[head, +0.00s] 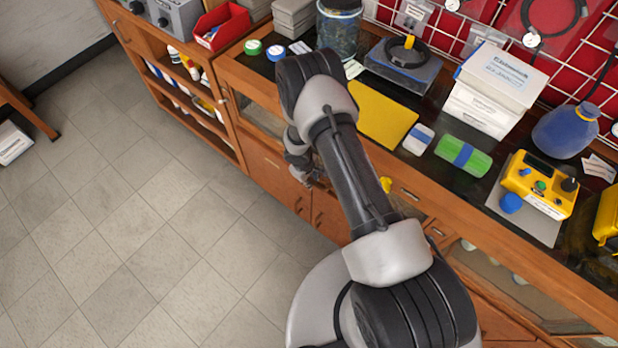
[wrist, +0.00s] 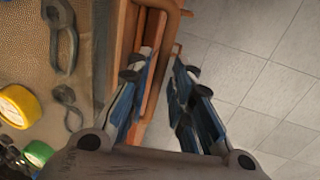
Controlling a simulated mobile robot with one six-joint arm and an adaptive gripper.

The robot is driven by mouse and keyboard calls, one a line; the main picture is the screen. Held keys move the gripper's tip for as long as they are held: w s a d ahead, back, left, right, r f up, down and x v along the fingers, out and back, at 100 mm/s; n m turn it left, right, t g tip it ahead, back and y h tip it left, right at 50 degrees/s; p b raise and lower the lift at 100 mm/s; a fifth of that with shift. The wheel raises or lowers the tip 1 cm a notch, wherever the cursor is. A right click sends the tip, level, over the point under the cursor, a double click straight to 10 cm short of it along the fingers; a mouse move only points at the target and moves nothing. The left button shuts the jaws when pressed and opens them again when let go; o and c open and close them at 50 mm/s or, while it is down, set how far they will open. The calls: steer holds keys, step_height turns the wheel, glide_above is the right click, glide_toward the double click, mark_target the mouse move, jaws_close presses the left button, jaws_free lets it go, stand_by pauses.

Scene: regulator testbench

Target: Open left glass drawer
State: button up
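The left glass drawer (head: 262,118) is a glass-fronted panel in a wooden frame under the counter's left part, partly hidden behind my arm. In the wrist view, pliers, a yellow roll and a green roll lie on a tan surface (wrist: 85,75) beside a wooden edge (wrist: 110,40). A curved orange-brown handle (wrist: 170,22) stands off that edge. My gripper (wrist: 159,55) has its two blue-padded fingers apart, with the handle's bar running between them. I cannot tell whether either finger touches it. In the head view, my gripper (head: 308,180) is low at the cabinet front, partly hidden.
The black counter holds a yellow folder (head: 384,112), a green box (head: 462,156), white boxes (head: 494,88) and a yellow device (head: 541,184). Another glass-fronted drawer (head: 515,278) is at lower right. The tiled floor (head: 150,210) left of the cabinet is clear.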

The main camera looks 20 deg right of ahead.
jaws_close()
steer(key=shift+a, duration=0.15)
stand_by(0.4)
